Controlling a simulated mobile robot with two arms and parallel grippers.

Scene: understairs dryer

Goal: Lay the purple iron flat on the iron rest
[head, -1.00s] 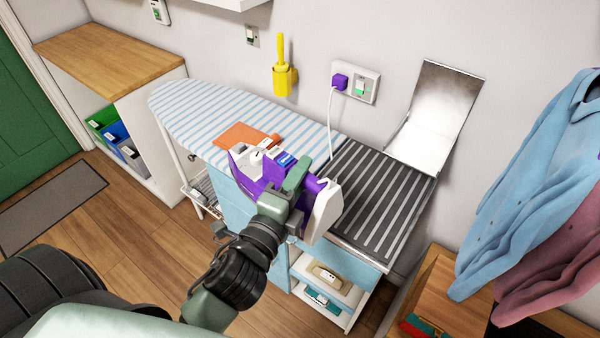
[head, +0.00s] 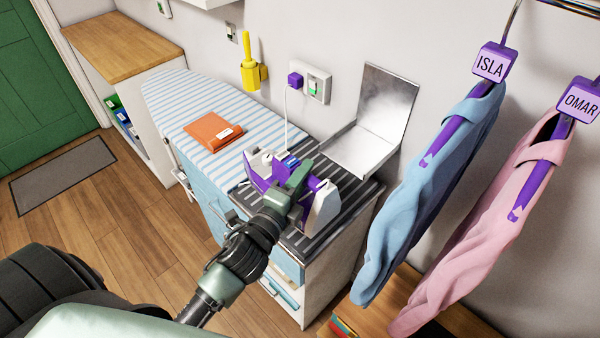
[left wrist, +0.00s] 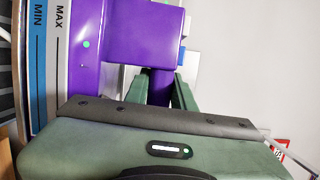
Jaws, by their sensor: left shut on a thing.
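The purple and white iron (head: 258,181) is held by my left gripper (head: 299,180), which is shut on it. The iron is over the near part of the dark striped iron rest (head: 352,190) at the right end of the ironing board. I cannot tell whether it touches the rest, and it hides part of it. In the left wrist view the iron's purple body (left wrist: 105,45) fills the upper left, with the green gripper fingers (left wrist: 160,88) against it. My right gripper is not in view.
The striped ironing board (head: 180,97) carries an orange pad (head: 208,130). A metal panel with a ledge (head: 380,105) stands behind the rest. The iron's cord runs to a purple plug (head: 295,80). Blue (head: 425,185) and pink (head: 500,215) garments hang at the right.

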